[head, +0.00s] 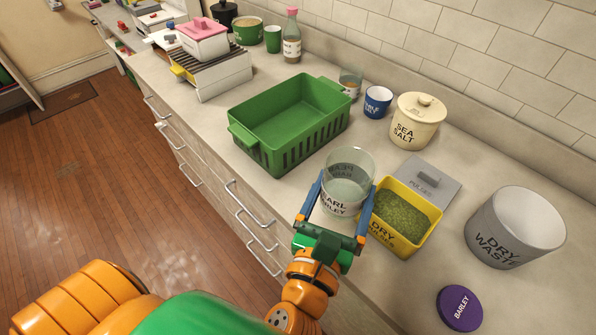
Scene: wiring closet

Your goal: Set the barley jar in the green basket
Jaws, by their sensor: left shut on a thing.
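The barley jar (346,184) is a clear glass jar labelled "PEARL BARLEY", with no lid on it. My left gripper (343,197) is shut on the jar, with one blue finger on each side. The jar is upright, just in front of the basket's near right corner; I cannot tell whether it touches the counter. The green basket (247,140) is empty and stands on the counter behind and left of the jar. A purple lid marked "BARLEY" (460,308) lies at the front right. My right gripper is not in view.
A yellow tub of green dry contents (392,238) stands close to the jar's right, with a grey "PULSES" lid (440,184) behind it. A dry waste bin (513,227), sea salt crock (416,122) and blue cup (377,102) stand around.

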